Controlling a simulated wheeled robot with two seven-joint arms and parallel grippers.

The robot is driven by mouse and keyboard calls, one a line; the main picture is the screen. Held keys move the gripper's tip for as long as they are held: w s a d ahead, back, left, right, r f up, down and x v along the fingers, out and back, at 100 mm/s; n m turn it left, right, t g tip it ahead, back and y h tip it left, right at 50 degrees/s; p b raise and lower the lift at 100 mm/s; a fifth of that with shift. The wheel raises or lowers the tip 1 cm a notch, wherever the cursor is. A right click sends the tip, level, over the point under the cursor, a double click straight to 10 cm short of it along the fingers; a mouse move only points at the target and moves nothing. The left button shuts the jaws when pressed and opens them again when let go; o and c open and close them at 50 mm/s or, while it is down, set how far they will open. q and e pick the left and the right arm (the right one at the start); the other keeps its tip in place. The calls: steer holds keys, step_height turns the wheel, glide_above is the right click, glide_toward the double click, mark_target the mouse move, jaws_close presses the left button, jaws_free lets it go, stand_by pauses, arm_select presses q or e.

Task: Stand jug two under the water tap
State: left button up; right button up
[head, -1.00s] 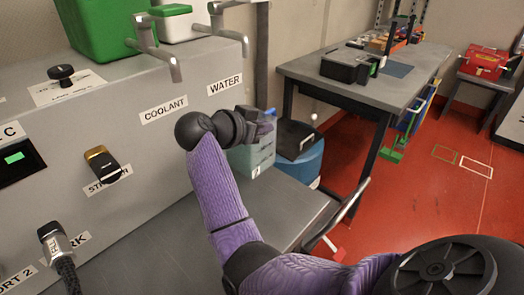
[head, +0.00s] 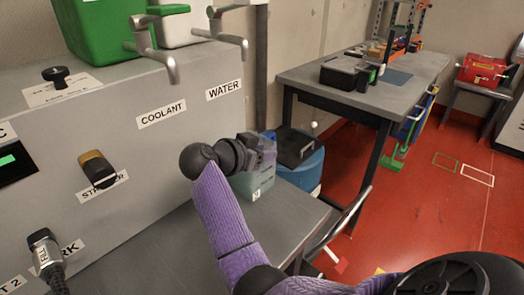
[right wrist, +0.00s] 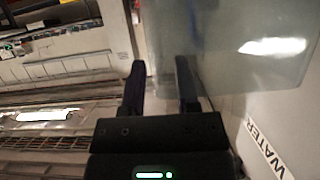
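A pale, translucent jug (head: 256,184) with a small white tag is in the middle of the head view, below and right of the WATER label; I cannot read its tag clearly. In the right wrist view the jug (right wrist: 225,45) fills the upper right, beyond the fingertips (right wrist: 160,75); the exact grip is unclear. The water tap (head: 228,20) juts from the grey machine above and left of the jug. My left gripper is not in view.
The coolant tap (head: 155,45) is left of the water tap. A grey shelf (head: 190,250) runs in front of the machine, with clear room below the taps. A blue bin (head: 305,172) stands behind the jug, and a grey workbench (head: 375,85) at the back.

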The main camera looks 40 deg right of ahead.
steer(key=shift+a+r, duration=0.2)
steer(key=shift+r, duration=0.05)
steer(key=p+v, duration=0.3)
steer(key=v, duration=0.8)
steer(key=shift+a, duration=0.25)
steer(key=shift+d+r, duration=0.1)
